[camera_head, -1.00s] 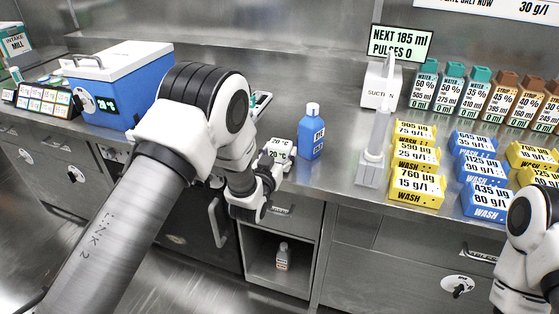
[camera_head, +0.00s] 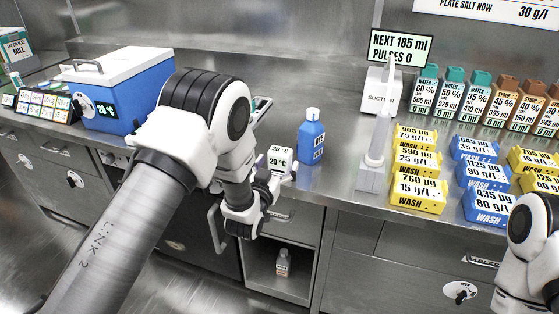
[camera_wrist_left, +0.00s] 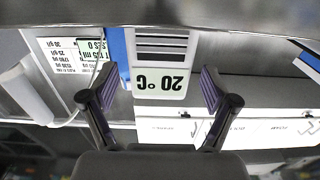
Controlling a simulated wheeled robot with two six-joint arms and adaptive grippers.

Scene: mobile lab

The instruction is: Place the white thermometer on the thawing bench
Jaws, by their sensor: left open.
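The white thermometer (camera_head: 281,158), a small block reading 20 °C, stands at the front edge of the steel counter, left of a blue bottle. In the left wrist view the thermometer (camera_wrist_left: 160,72) appears upside down, between the two fingertips with a gap on each side. My left gripper (camera_head: 268,172) is open around or just in front of it; the head view hides the exact depth. It also shows in the left wrist view (camera_wrist_left: 158,88). My right arm shows at the right edge, its gripper out of view. I cannot tell which surface is the thawing bench.
The blue bottle (camera_head: 312,140) stands close to the thermometer. A suction stand (camera_head: 380,100), yellow wash boxes (camera_head: 417,192) and blue wash boxes (camera_head: 486,203) occupy the right side. A blue cooler with a white lid (camera_head: 125,62) stands at left. An open shelf (camera_head: 262,282) lies below.

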